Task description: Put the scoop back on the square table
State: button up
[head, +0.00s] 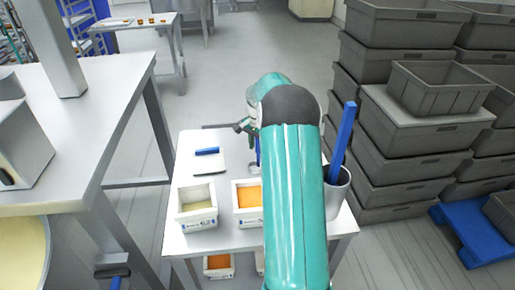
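The square table (190,244) is white and stands in front of me, partly covered by my teal arm. Beside my arm, low over the table's back part, a small blue piece with a pale rounded end (254,168) shows. It may be the scoop, but most of it is hidden. My gripper is behind my arm's links, near this piece, and its fingertips do not show. I cannot tell whether it holds the piece or whether the piece touches the table.
Grey crates (400,130) stand right, a steel bench (90,115) left.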

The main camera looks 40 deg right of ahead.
notch_tip(320, 180, up, 11)
jog(key=shift+r, duration=0.15)
jog(key=s+a+r+n+t, duration=0.15)
jog(key=a+r, duration=0.25)
jog(key=a, duration=0.4)
jog(key=s+a+r+n+h, duration=0.1)
jog(key=s+a+r+n, duration=0.25)
jog(key=a, duration=0.35)
jog(key=s+a+r+n+t, duration=0.15)
jog(key=a+r, duration=0.25)
jog(key=a, duration=0.4)
jog(key=s+a+f+n+t+y, duration=0.1)
jog(key=s+a+f+n+t, duration=0.1)
jog(key=s+a+n, duration=0.7)
jog(key=s+a+f, duration=0.1)
jog(key=s+a, duration=0.5)
jog(key=s, duration=0.3)
jog(key=shift+s+a+f+t, duration=0.15)
jog(key=shift+s+t, duration=0.15)
